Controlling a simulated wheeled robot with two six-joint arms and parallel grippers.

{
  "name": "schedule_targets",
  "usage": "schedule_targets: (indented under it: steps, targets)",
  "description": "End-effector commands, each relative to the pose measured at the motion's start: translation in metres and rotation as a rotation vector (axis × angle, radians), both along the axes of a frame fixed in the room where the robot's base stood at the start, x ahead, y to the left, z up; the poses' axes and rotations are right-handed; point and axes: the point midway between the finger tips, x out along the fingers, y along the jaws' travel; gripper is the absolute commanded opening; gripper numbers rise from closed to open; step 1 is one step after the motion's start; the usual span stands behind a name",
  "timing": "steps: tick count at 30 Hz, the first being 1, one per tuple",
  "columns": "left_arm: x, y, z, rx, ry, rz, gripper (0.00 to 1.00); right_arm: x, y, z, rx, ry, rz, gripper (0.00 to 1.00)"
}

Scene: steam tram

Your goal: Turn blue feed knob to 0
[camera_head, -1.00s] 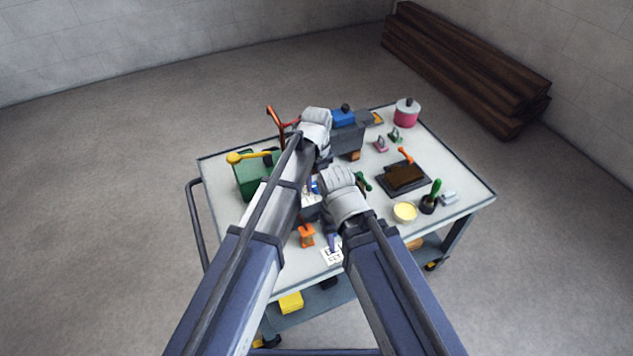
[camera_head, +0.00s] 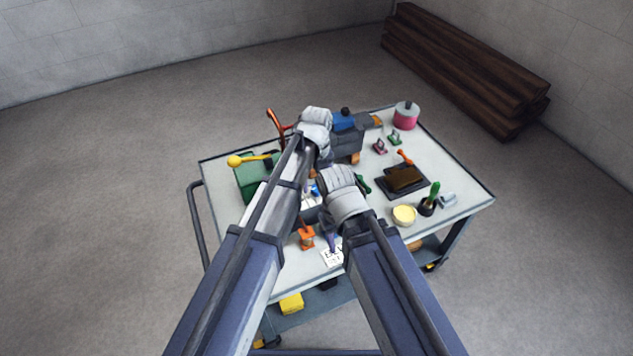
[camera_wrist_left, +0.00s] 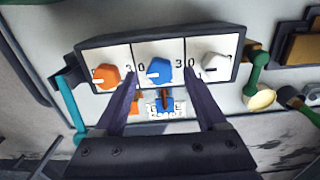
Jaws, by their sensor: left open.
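In the left wrist view the blue feed knob (camera_wrist_left: 159,69) sits in the middle of a three-part white panel (camera_wrist_left: 143,50) with a dark frame. A 0 is printed to its left and a 3 to its right. Its white pointer mark points left and slightly down, towards the 0 side. My left gripper (camera_wrist_left: 159,76) is open, one finger on each side of the blue knob; whether they touch it I cannot tell.
An orange knob (camera_wrist_left: 106,76) and a white knob (camera_wrist_left: 215,65) flank the blue one closely. The cart top (camera_head: 455,190) also carries a green block (camera_head: 249,184), a yellow-ended lever (camera_head: 235,161), a cream bowl (camera_head: 404,215) and a pink pot (camera_head: 406,116).

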Motion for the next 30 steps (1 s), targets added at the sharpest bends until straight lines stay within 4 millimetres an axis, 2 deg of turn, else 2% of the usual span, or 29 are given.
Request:
schedule_targets:
  steps: [1, 13, 17, 30]
  targets:
    - [0.0, 0.0, 0.011, 0.0, 0.0, 0.0, 0.74, 0.0, 0.0, 0.011, 0.0, 0.0, 0.0, 0.46]
    - [0.0, 0.0, 0.061, 0.0, 0.0, 0.0, 0.74, 0.0, 0.0, 0.061, 0.0, 0.0, 0.0, 0.46]
    - [0.0, 0.0, 0.066, 0.0, 0.0, 0.0, 0.74, 0.0, 0.0, 0.066, 0.0, 0.0, 0.0, 0.46]
    - [0.0, 0.0, 0.064, 0.0, 0.0, 0.0, 0.74, 0.0, 0.0, 0.064, 0.0, 0.0, 0.0, 0.46]
